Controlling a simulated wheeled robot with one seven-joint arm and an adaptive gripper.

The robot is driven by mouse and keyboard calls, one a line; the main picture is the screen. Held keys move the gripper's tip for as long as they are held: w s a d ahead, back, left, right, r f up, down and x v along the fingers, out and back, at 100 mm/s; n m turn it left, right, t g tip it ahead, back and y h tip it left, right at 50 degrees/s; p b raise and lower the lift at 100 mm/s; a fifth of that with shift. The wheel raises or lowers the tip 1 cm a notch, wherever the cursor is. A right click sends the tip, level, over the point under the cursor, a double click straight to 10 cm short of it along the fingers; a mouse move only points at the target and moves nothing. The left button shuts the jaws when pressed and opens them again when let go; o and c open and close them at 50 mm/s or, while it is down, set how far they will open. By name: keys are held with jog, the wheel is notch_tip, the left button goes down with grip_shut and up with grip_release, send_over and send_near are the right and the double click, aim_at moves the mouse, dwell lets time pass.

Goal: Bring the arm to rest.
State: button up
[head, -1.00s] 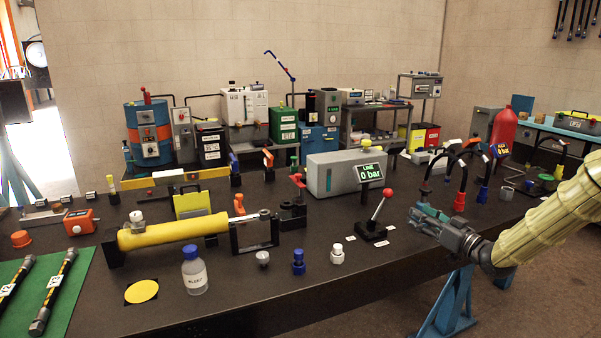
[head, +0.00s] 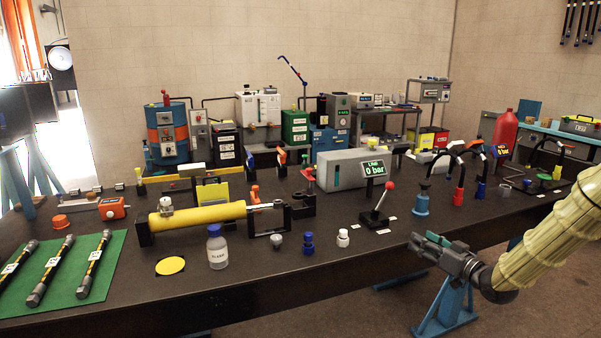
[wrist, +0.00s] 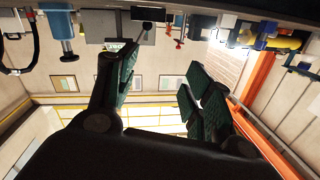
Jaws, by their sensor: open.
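My gripper (head: 424,243) is at the end of my cream-sleeved arm, at the right of the head view. It is just off the front edge of the dark bench (head: 330,270), in front of the lever with the red knob, and touches nothing that I can see. In the wrist view its two green-padded fingers (wrist: 160,85) stand apart with nothing between them. The wrist view looks upside down, with the bench along its top.
On the bench are a yellow cylinder (head: 200,213), a red-knobbed lever (head: 378,208), a grey 0 bar unit (head: 340,170), a blue fitting (head: 421,200) and a bottle (head: 217,248). Hoses lie on a green mat (head: 120,270). A blue trestle (head: 447,305) stands below my gripper.

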jog(key=s+a+f+m+g+h+p, duration=0.1)
jog(key=s+a+f+m+g+h, duration=0.3)
jog(key=s+f, duration=0.8)
jog(key=s+a+f+n+g+h+p, duration=0.1)
jog(key=s+a+f+g, duration=0.4)
jog(key=f, duration=1)
jog(key=s+a+f+g+h, duration=0.1)
jog(key=s+f+g, duration=0.1)
jog(key=s, duration=1)
jog(key=s+a+f+g+h+p, duration=0.1)
jog(key=s+f, duration=0.3)
jog(key=s, duration=0.9)
jog(key=s+a+f+g+h+p, duration=0.1)
jog(key=s+a+f+g, duration=0.1)
jog(key=s, duration=1)
jog(key=shift+s+f+g, duration=0.2)
jog(key=shift+f+g, duration=0.6)
jog(key=shift+f, duration=0.15)
jog(key=shift+a, duration=0.1)
